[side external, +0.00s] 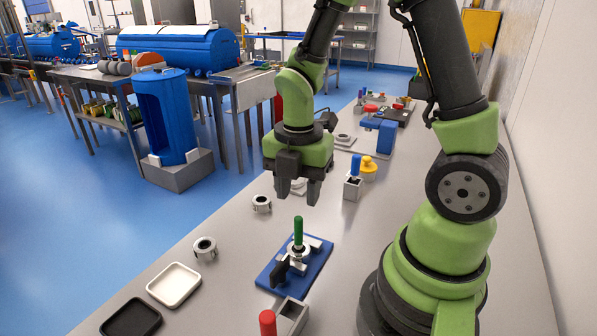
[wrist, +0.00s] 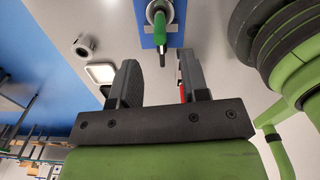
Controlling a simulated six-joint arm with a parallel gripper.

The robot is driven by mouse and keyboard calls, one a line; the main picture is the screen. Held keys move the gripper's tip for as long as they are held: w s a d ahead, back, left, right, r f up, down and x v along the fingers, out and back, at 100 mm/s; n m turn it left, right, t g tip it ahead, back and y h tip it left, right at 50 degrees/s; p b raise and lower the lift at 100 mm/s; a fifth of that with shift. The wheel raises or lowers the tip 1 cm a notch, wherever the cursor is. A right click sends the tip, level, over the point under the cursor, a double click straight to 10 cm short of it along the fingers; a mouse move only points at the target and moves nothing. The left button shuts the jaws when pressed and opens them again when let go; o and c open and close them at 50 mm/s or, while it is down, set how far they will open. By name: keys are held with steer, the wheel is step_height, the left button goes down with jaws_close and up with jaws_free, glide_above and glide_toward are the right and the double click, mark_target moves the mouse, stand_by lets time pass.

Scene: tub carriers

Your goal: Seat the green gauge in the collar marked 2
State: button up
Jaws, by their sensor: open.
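The green gauge (side external: 298,231) stands upright in a pale ring-shaped holder on a blue plate (side external: 270,272) with a black clamp-like part. It also shows in the wrist view (wrist: 159,24), beyond the fingertips. My gripper (side external: 298,192) is open and empty, pointing down above the table, apart from the gauge and farther from the camera. Its two fingers also show in the wrist view (wrist: 160,65). Grey collars sit on the table: one to the left of the plate (side external: 205,248) and one farther back (side external: 262,203). I cannot read any number on them.
A white tray (side external: 174,285) and a black tray (side external: 131,319) lie at front left. A red-topped piece (side external: 267,322) stands by a grey block (side external: 292,315) in front. Bare table lies between collars and plate.

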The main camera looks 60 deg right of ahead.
step_height(320, 180, up, 3)
steer(key=shift+f, duration=0.1)
steer(key=shift+r+m, duration=0.3)
steer(key=shift+r, duration=0.1)
steer(key=s+a+r+m+t+y, duration=0.1)
steer(key=s+a+r+m+t, duration=0.1)
steer(key=r+m, duration=0.4)
steer(key=s+a+r+m+t+y, duration=0.1)
steer(key=s+a+r+m+t, duration=0.2)
steer(key=m, duration=1.4)
step_height(320, 180, up, 4)
steer(key=s+t, duration=0.2)
steer(key=shift+s+a, duration=0.35)
